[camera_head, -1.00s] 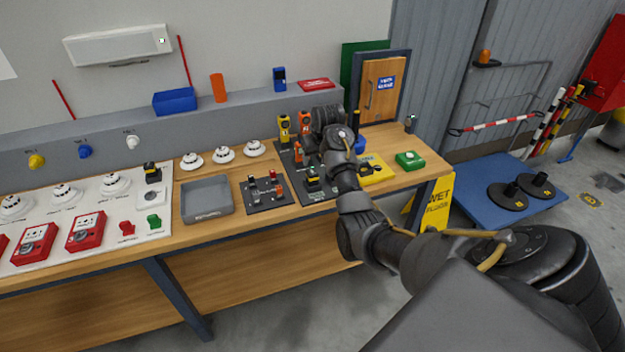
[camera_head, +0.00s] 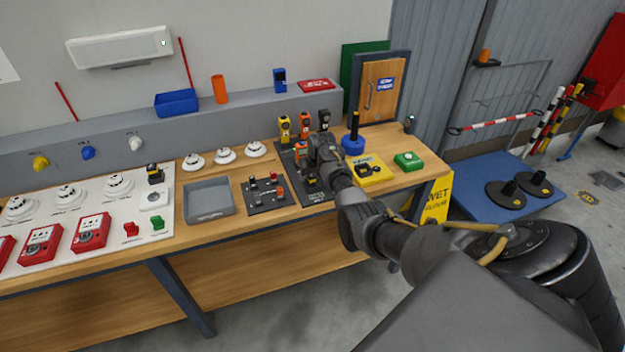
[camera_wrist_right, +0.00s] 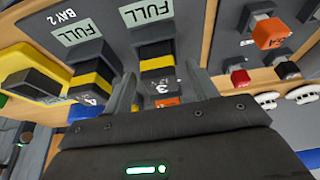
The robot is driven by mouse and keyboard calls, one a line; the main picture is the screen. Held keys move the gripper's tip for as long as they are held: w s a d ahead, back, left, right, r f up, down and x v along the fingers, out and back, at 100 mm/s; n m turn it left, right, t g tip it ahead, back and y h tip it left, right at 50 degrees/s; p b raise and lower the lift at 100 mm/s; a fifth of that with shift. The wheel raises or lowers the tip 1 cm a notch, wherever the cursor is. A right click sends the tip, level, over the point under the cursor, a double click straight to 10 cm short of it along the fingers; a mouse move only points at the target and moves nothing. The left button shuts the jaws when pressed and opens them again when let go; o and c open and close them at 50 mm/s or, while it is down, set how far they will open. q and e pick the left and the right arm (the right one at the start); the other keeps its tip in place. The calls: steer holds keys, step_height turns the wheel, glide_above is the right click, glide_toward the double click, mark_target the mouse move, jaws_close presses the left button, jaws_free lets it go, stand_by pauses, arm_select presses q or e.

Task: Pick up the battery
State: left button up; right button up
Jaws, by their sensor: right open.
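In the right wrist view, two black batteries with yellow bands stand side by side on a dark board, each near a "FULL" label. One battery (camera_wrist_right: 157,66) lies between the two fingers of my right gripper (camera_wrist_right: 162,74); the other battery (camera_wrist_right: 92,72) is just left of the left finger. The fingers are open, one along each side of the middle battery; I cannot tell whether they touch it. In the head view my right gripper (camera_head: 316,165) is low over the dark board (camera_head: 318,195) and hides part of the batteries. My left gripper is not in view.
Yellow, orange and black handheld tools (camera_head: 284,128) stand behind the gripper. A yellow plate (camera_head: 372,176) and green box (camera_head: 409,161) lie to the right. A grey tray (camera_head: 208,213) and a small switch board (camera_head: 266,203) lie to the left.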

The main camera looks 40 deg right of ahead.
steer(key=shift+w+f, duration=0.1)
steer(key=shift+f, duration=0.25)
steer(key=c, duration=1.3)
steer(key=shift+o, duration=0.2)
steer(key=shift+r, duration=0.15)
